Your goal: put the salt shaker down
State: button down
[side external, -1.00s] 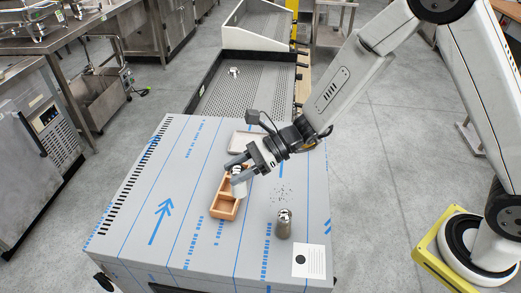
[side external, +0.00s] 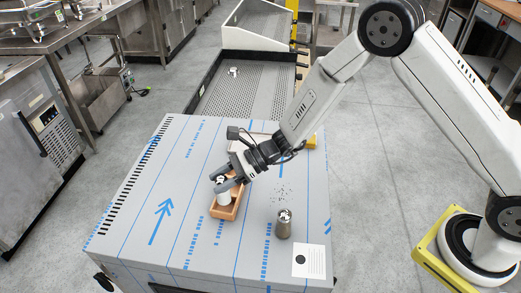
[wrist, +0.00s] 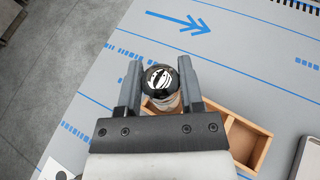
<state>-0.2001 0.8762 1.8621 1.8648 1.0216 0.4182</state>
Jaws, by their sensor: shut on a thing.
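The salt shaker (wrist: 162,91), a pale body with a shiny dark domed top, is between the two fingers of my gripper (wrist: 160,72), which is shut on it. In the side view the shaker (side external: 223,197) looks upright at the near end of the wooden box (side external: 236,210). My gripper (side external: 221,184) points down over that end. In the wrist view the box (wrist: 262,150) shows an open compartment to the right of the shaker. Whether the shaker's base touches the box floor is hidden.
A metal shaker (side external: 284,225) stands to the right of the box, near dark specks (side external: 281,193) on the surface. A white card (side external: 308,261) lies at the near right corner. A pale tray (side external: 236,144) is behind. The left of the worktop (side external: 140,215) is clear.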

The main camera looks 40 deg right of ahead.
jog(key=shift+f, duration=1.55)
jog(key=shift+f, duration=0.15)
jog(key=shift+c, duration=1.2)
grip_release()
jog(key=shift+d+r, duration=0.1)
jog(key=shift+r, duration=0.1)
jog(key=v, duration=1.2)
jog(key=shift+s+f, duration=0.1)
jog(key=shift+f, duration=0.05)
